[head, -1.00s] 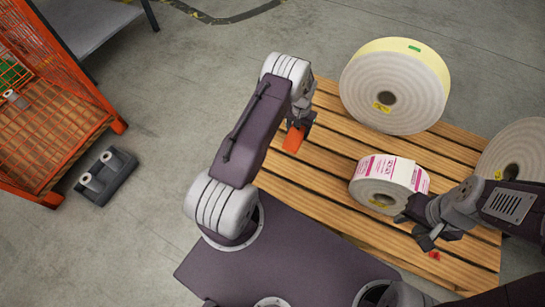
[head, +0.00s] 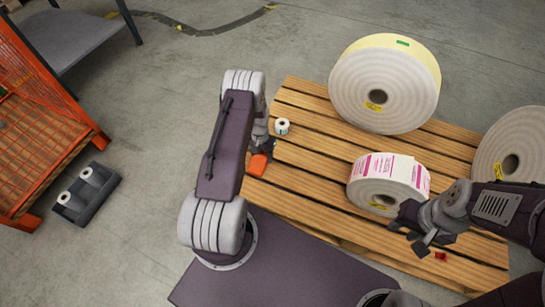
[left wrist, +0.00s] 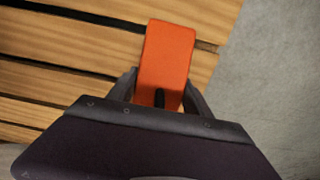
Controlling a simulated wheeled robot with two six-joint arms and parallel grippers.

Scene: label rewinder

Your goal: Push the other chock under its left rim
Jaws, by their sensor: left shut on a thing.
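In the left wrist view the chock (left wrist: 167,55) sticks out from between the fingers of the left gripper (left wrist: 160,85). A small red piece (head: 440,255) shows on the pallet near my right gripper (head: 412,232). The right gripper is open, close to the roll's lower right side.
A large yellow-edged roll (head: 385,85) stands behind the label roll, and another pale roll (head: 510,150) is at the right. A small white roll (head: 282,126) sits at the pallet's left edge. An orange mesh crate (head: 45,130) and a dark holder (head: 85,195) stand left on the floor.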

